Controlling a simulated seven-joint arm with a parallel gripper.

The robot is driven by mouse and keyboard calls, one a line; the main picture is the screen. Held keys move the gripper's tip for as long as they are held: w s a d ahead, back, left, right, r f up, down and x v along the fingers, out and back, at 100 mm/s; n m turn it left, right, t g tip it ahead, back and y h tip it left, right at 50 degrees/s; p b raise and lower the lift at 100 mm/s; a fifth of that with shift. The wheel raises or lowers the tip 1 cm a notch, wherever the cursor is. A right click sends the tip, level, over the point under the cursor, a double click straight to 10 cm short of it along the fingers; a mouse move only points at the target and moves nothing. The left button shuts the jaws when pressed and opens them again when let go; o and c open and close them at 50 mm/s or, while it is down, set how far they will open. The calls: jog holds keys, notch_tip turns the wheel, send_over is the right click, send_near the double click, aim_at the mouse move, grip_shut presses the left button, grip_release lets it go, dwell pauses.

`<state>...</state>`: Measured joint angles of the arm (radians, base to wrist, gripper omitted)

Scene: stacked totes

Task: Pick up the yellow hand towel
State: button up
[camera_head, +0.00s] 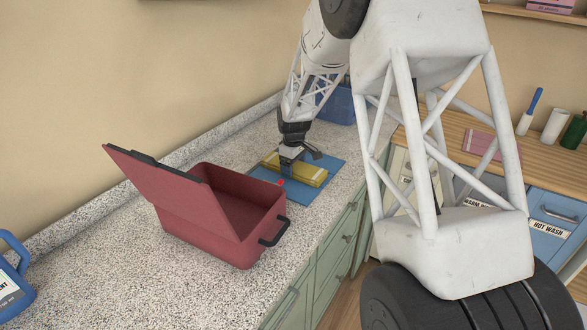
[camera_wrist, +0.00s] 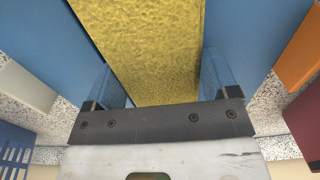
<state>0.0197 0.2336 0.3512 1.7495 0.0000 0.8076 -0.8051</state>
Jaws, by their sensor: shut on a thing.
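The yellow hand towel (camera_head: 311,175) is a folded, flat yellow bundle at the blue mat (camera_head: 318,192) on the speckled counter. My gripper (camera_head: 287,168) points down at the towel's left part in the head view. In the wrist view the towel (camera_wrist: 155,45) runs between the two fingers of my gripper (camera_wrist: 160,85), which are shut on it from both sides. The fingertips are partly hidden in the head view. I cannot tell whether the towel rests on the mat or is slightly above it.
A red tote (camera_head: 205,235) with its lid raised stands on the counter left of the mat. A blue bin (camera_head: 339,107) stands behind my arm. A blue jug (camera_head: 12,285) is at the far left. A wooden counter (camera_head: 455,128) is at right.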

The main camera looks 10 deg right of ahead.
notch_tip(320, 180, up, 10)
dwell(0.6)
jog(key=shift+w, duration=0.1)
dwell(0.6)
